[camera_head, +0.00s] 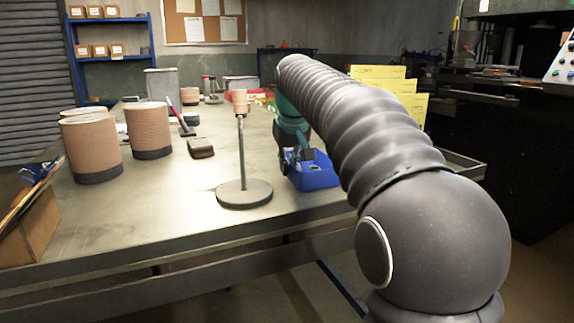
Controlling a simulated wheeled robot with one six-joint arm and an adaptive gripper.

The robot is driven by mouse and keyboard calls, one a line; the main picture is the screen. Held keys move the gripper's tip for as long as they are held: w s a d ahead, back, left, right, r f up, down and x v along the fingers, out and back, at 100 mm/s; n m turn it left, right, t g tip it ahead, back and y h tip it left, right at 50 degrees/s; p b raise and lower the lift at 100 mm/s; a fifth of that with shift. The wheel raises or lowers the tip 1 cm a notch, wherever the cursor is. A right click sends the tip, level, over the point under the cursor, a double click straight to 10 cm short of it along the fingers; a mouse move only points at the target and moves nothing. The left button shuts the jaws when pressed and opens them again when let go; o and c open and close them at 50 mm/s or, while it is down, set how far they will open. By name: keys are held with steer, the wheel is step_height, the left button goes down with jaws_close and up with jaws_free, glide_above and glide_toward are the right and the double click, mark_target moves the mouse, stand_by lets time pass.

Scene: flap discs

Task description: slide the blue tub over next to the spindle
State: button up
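The blue tub (318,176) sits on the metal workbench, just right of the spindle. It looks close to the spindle base, with a small gap. The spindle (242,150) is an upright rod on a round dark base (244,193), with a tan piece at its top. My gripper (298,162) is lowered at the tub's left rear part. Its fingers are dark and small here, and my arm hides part of the tub's right side. I cannot tell whether the fingers touch the tub or how far apart they are.
Tall tan disc stacks (148,128) stand on the bench's left side. A cardboard box (32,225) is at the front left. The bench (150,215) is clear in front of the stacks.

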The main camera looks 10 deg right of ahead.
steer(key=o, duration=0.4)
steer(key=shift+c, duration=0.2)
steer(key=shift+r, duration=0.1)
steer(key=v, duration=1.1)
steer(key=shift+s+r, duration=0.15)
steer(key=shift+r, duration=0.25)
